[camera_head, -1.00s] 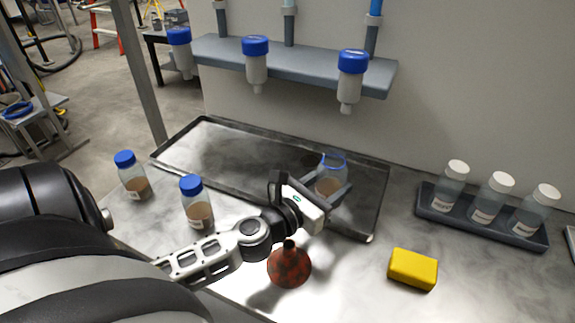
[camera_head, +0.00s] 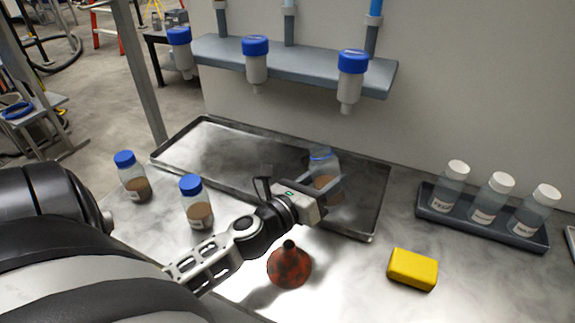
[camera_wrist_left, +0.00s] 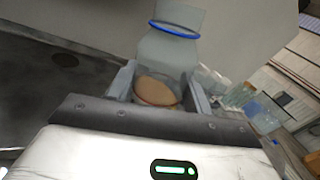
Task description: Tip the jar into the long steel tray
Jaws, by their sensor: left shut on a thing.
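The jar (camera_head: 322,163) is clear, with a blue ring near its top and brown contents at its bottom. No blue lid shows on it. My left gripper (camera_head: 327,186) is shut on it and holds it over the right part of the long steel tray (camera_head: 225,150). The jar leans a little to the left in the head view. In the left wrist view the jar (camera_wrist_left: 165,55) stands between the two fingers, its brown contents still inside. The fingers hide part of its sides. My right gripper is not in view.
Two blue-capped jars (camera_head: 133,177) (camera_head: 196,203) stand left of my arm. A red-brown flask-like object (camera_head: 289,265) and a yellow block (camera_head: 412,269) lie in front. A dark rack (camera_head: 440,222) holds three white-capped bottles at right. A shelf (camera_head: 305,66) with blue-topped filters overhangs the back.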

